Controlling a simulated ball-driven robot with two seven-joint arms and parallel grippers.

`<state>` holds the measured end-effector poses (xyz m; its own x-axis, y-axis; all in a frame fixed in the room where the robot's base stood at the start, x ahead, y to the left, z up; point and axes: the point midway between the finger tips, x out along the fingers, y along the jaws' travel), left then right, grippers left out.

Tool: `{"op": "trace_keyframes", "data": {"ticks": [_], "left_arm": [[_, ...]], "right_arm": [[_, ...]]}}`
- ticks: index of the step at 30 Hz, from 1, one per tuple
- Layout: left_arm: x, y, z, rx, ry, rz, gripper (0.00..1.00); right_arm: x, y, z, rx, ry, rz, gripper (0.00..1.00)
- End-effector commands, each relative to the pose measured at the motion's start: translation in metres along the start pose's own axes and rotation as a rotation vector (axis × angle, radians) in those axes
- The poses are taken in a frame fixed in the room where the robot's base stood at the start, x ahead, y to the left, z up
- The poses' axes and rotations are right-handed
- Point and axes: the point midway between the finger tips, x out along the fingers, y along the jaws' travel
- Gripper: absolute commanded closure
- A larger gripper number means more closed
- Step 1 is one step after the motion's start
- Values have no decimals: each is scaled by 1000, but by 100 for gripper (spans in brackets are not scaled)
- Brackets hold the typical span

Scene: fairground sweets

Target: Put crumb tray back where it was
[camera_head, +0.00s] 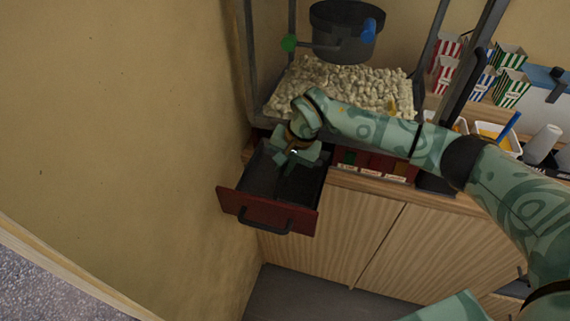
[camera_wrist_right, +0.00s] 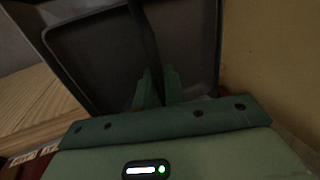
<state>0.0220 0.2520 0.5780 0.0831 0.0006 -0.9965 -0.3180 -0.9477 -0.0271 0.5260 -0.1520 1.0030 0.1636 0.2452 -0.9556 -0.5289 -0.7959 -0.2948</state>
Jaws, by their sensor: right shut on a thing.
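The crumb tray (camera_head: 258,174) appears to be the dark, shallow drawer with a dark red front (camera_head: 234,202) and a black bar handle (camera_head: 265,225). It stands pulled out below the popcorn machine, near the left wall. My right gripper (camera_head: 287,166) reaches down over the tray's back part. In the right wrist view my right gripper (camera_wrist_right: 157,88) is shut on a thin dark bar (camera_wrist_right: 147,40) that runs over the tray's dark floor (camera_wrist_right: 95,60). Its lower grip is partly hidden by the fingers. My left gripper is not in view.
The popcorn machine (camera_head: 338,82) with its black kettle (camera_head: 343,30) stands above the tray. My right arm crosses in front of it. Striped popcorn boxes (camera_head: 510,88) and white tubs (camera_head: 495,137) stand to the right. Wooden cabinet doors (camera_head: 350,230) lie below; the wall is close on the left.

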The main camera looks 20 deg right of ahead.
Motion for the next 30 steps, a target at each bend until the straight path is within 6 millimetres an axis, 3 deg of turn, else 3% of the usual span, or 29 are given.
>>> {"op": "trace_keyframes", "data": {"ticks": [7, 8, 9, 10, 20, 23, 30], "left_arm": [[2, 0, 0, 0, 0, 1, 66], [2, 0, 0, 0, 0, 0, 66], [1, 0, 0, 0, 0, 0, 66], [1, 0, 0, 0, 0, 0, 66], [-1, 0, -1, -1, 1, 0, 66], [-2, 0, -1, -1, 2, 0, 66], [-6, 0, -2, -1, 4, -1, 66]], "right_arm": [[2, 0, 0, 0, 1, -1, 100], [2, 1, 0, 0, 1, 0, 80], [1, 0, 0, 0, 1, 0, 69], [1, 0, 0, 0, 1, 0, 67], [-4, -1, 0, 0, 2, -1, 67], [-19, -1, -2, -1, 5, -1, 67], [-75, 0, -1, 0, 5, -1, 67]]}}
